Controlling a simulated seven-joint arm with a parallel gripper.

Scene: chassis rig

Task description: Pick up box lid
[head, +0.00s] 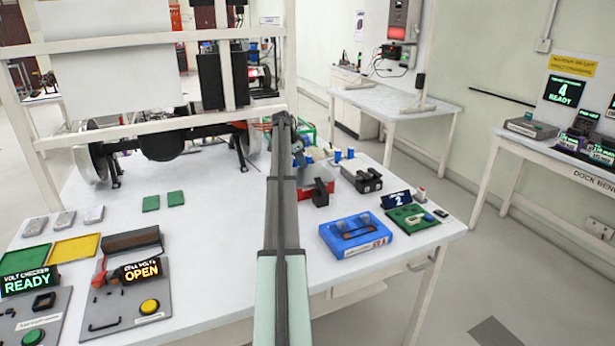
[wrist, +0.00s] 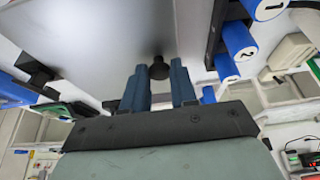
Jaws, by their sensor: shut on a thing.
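The box lid shows in the wrist view as a broad flat grey plate (wrist: 100,38) with a small black knob (wrist: 158,70). My gripper (wrist: 158,78) has its two blue fingers on either side of the knob, shut on it. In the head view my gripper (head: 298,152) is at the far end of my arm, over the back right part of the white table. A grey surface beside it (head: 317,154) looks like the lid, partly hidden by the arm. I cannot tell whether the lid is clear of what is under it.
A red box with a black part (head: 319,194), a black holder (head: 363,180) and blue cylinders (head: 337,155) stand close by. Numbered blue cylinders (wrist: 238,40) also show in the wrist view. A blue case (head: 355,235) lies nearer. The chassis frame (head: 150,125) stands left.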

